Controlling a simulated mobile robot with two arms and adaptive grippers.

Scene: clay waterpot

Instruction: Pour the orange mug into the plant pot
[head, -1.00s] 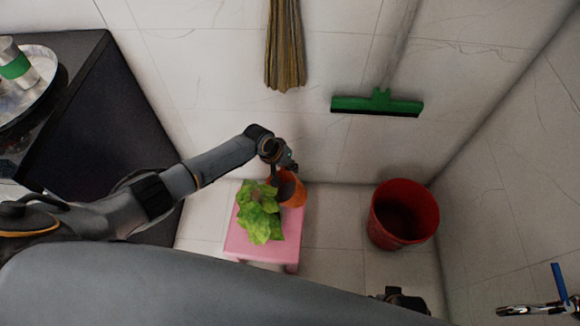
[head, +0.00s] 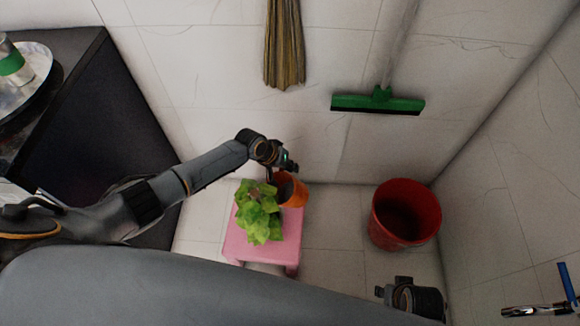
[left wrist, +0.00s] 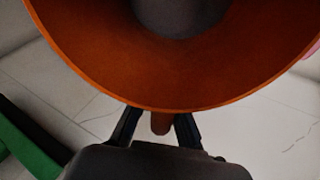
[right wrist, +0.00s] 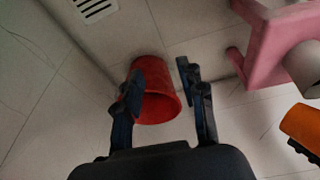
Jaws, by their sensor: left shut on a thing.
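The orange mug (head: 292,190) is at the right side of the leafy green plant (head: 258,212) in the head view, tilted with its opening toward the plant. My left gripper (head: 288,167) is shut on the mug's handle. In the left wrist view the mug (left wrist: 170,85) fills the top, with its handle between the two fingers (left wrist: 160,125). The plant's pot is mostly hidden under the leaves in the head view; a pale rounded pot (right wrist: 303,65) shows at the right edge of the right wrist view. My right gripper (right wrist: 163,85) is open and empty.
A pink stool (head: 262,248) stands under the plant. A red bucket (head: 404,215) is on the floor to its right. A broom (head: 285,50) and a green squeegee (head: 378,104) are at the wall. A dark cabinet (head: 100,130) stands at left.

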